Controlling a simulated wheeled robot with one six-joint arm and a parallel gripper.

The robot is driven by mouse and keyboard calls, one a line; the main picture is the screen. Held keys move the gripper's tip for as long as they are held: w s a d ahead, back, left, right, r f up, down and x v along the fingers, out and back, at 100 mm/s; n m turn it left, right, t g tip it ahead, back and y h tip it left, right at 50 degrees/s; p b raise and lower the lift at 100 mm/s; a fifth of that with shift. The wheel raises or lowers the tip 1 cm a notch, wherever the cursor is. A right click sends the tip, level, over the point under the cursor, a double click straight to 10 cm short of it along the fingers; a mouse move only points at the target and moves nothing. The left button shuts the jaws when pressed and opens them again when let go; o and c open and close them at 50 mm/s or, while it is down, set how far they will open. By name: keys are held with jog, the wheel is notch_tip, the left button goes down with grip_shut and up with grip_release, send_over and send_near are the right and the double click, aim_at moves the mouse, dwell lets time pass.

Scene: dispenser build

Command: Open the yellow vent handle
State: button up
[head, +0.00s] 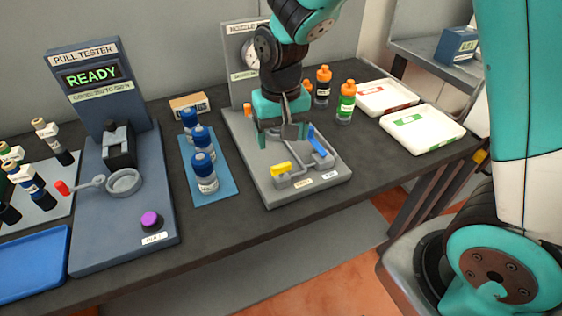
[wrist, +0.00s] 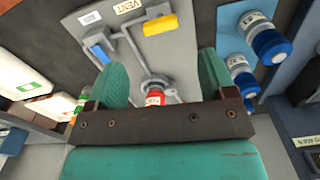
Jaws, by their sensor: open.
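The yellow vent handle (head: 281,168) lies at the front left of the grey fixture plate (head: 330,178), on a grey valve body. In the wrist view the yellow handle (wrist: 166,25) lies across the top, just below the "VENT" label (wrist: 129,6). My gripper (head: 284,140) is over the plate, behind the yellow handle and apart from it. The wrist view shows its two teal fingers (wrist: 160,72) spread wide, with the handle beyond their tips. A small red and white piece (wrist: 155,98) shows between the fingers; I cannot tell whether it touches them.
A blue handle (head: 319,142) stands on the plate right of the yellow one. A gauge panel (head: 238,65) rises behind. Blue-capped bottles (head: 204,172) stand on a blue mat at left. Orange-capped bottles (head: 346,103) and white trays (head: 425,128) are at right.

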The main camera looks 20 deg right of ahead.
aim_at(281, 165)
notch_tip(281, 165, down, 8)
jog(key=shift+f, duration=0.2)
jog(key=shift+c, duration=0.2)
jog(key=c, duration=0.9)
jog(key=shift+n, duration=0.8)
